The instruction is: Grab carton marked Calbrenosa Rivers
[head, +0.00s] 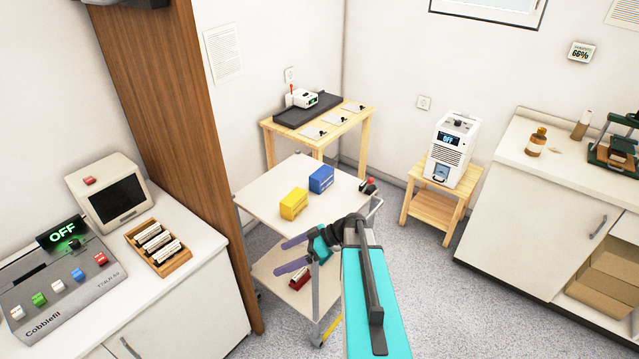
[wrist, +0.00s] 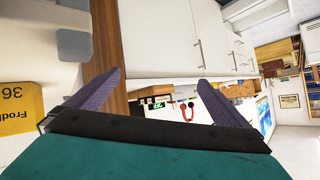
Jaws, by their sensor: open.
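A yellow carton (head: 293,204) and a blue carton (head: 321,179) stand close together on the top of a white trolley (head: 262,182). Their print is too small to read in the head view. In the wrist view the yellow carton (wrist: 18,108) is cut off at the left edge, with "36" and part of a word like "Frod" on it. I see no label reading Calbrenosa Rivers. My gripper (head: 287,256) is open and empty, in front of the trolley's near side, apart from both cartons. Its two purple fingers also show spread in the wrist view (wrist: 160,80).
A red-and-black item (head: 369,186) is at the trolley's right corner. A wooden table (head: 318,121) stands behind. A counter with a control panel (head: 65,280) is at left. A white machine (head: 452,150) sits on a wooden stand.

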